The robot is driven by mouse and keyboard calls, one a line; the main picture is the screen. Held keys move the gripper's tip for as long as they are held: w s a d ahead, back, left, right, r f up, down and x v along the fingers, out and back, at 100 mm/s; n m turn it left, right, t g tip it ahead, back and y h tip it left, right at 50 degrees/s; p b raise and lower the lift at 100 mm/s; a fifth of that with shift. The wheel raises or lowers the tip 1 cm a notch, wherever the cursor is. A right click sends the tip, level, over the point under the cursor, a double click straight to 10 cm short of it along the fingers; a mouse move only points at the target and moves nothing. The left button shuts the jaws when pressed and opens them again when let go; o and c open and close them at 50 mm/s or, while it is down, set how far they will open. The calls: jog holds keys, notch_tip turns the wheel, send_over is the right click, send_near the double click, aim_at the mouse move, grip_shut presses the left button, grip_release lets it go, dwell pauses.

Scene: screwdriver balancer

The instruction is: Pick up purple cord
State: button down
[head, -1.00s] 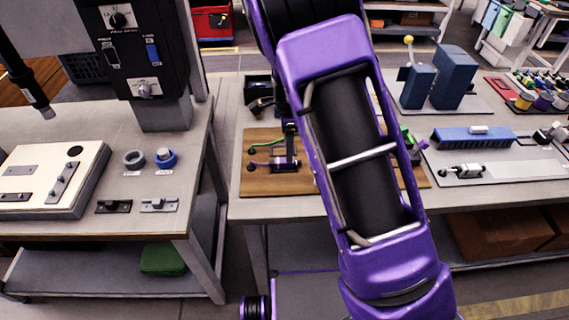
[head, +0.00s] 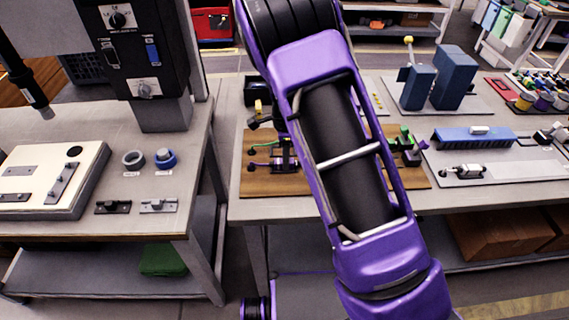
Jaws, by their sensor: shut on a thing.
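The purple cord (head: 262,164) lies low at the left end of a brown wooden board (head: 262,188), running from a small dark post towards my gripper. My gripper (head: 284,158) is a small dark shape at the cord's right end, partly behind my purple arm. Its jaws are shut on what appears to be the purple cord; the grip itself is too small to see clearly. A green cord (head: 264,146) runs just behind the purple one.
Green parts (head: 406,146) stand at the board's right end. A blue block (head: 472,135) and a motor-like part (head: 463,171) lie further right. A gap separates this bench from the left one. My arm hides the board's middle.

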notch_tip(320, 180, up, 13)
jog(key=p, duration=0.2)
dwell(0.6)
